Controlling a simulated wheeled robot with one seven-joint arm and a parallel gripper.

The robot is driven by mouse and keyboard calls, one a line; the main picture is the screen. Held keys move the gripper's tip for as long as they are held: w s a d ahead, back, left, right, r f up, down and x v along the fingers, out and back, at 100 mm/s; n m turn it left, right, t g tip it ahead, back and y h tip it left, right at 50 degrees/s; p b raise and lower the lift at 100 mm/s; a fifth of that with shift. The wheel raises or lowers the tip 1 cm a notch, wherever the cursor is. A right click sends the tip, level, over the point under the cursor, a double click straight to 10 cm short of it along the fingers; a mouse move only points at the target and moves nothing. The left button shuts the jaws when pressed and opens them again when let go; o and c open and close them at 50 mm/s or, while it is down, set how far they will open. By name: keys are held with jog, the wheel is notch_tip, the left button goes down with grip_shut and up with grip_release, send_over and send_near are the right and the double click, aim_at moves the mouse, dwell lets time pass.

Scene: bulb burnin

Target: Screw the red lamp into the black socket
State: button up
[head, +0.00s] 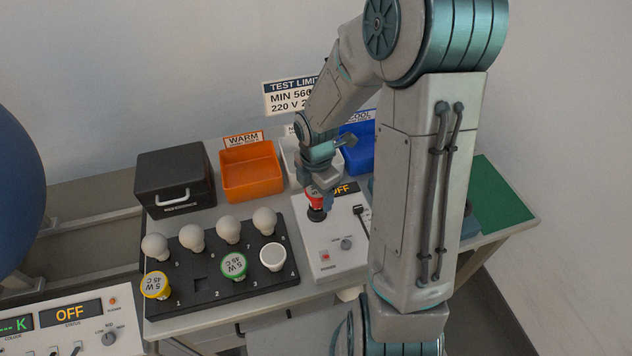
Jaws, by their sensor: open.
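The red lamp (313,197) stands upright at the black socket (317,214) on the white test unit (328,240). Only its lower part shows; its upper part is hidden by my gripper. How deep the lamp sits in the socket cannot be told. My gripper (318,188) points down at the top of the lamp, with its jaws open around or just above it. Whether the fingers touch the lamp is too small to tell.
A black tray (205,285) at the front left holds several white bulbs and yellow, green and white lamps, with one bare slot. Behind stand a black case (175,178), an orange bin (252,172), a white bin (291,155) and a blue bin (358,158). My arm hides the right side.

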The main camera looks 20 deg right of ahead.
jog(key=shift+n, duration=0.8)
jog(key=shift+p, duration=0.35)
jog(key=c, duration=0.9)
jog(key=shift+o, duration=0.2)
jog(key=m+b, duration=0.2)
jog(key=m, duration=0.3)
jog(key=shift+f, duration=0.15)
jog(key=m+b, duration=0.2)
jog(key=m, duration=0.4)
jog(key=m+b, duration=0.2)
jog(key=m, duration=0.4)
jog(key=shift+w, duration=0.1)
jog(key=m+b, duration=0.1)
jog(key=m, duration=0.5)
jog(key=shift+d, duration=0.1)
